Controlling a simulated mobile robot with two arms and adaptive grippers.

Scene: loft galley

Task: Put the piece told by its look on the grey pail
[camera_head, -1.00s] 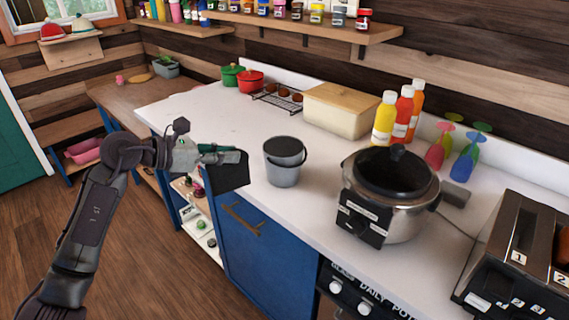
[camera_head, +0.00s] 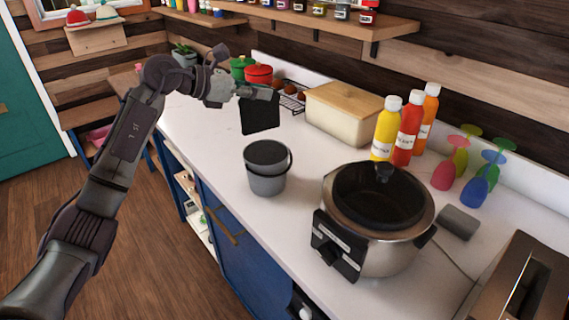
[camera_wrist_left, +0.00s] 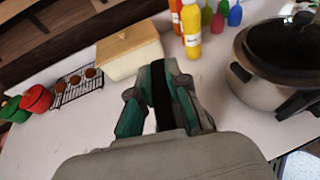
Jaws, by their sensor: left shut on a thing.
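My left gripper (camera_head: 256,92) is shut on a flat black piece (camera_head: 260,115), which hangs down from the fingers above the counter. In the left wrist view the black piece (camera_wrist_left: 161,95) shows as a dark strip between the two teal-sided fingers (camera_wrist_left: 160,100). The grey pail (camera_head: 267,178) stands upright on the white counter, with a dark top and a thin handle at its side. The held piece is above and behind the pail in the head view, apart from it. My right gripper is not in view.
A slow cooker (camera_head: 375,220) stands to the right of the pail. A bread box (camera_head: 348,115), sauce bottles (camera_head: 407,130) and a rack (camera_head: 291,100) line the back, with green and red pots (camera_head: 258,76) farther left. The counter left of the pail is clear.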

